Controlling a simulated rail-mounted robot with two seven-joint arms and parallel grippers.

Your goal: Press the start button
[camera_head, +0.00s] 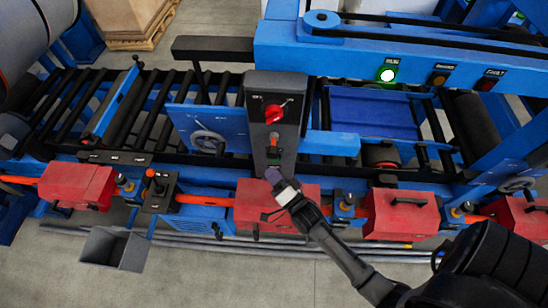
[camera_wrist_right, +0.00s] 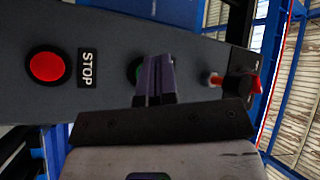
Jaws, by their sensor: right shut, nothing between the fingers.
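The start button appears as a green button (camera_wrist_right: 133,71) in the right wrist view, mostly hidden behind my fingers. It is on a dark grey control panel (camera_head: 287,88), which stands in the middle of the head view. My right gripper (camera_head: 273,175) is at the lower end of this panel, its purple-grey fingers shut and empty. In the wrist view the fingers (camera_wrist_right: 156,78) point at the panel and overlap the green button. I cannot tell whether they touch it. A red button (camera_wrist_right: 46,66) sits left of it beside a STOP label (camera_wrist_right: 87,68). My left gripper is not in view.
A red-handled switch (camera_wrist_right: 250,84) is right of the green button in the wrist view. A red rotary knob (camera_head: 273,113) sits higher on the panel. Red boxes (camera_head: 400,214) line the machine's front. A lit green lamp (camera_head: 387,75) is on the blue beam. Floor in front is mostly clear.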

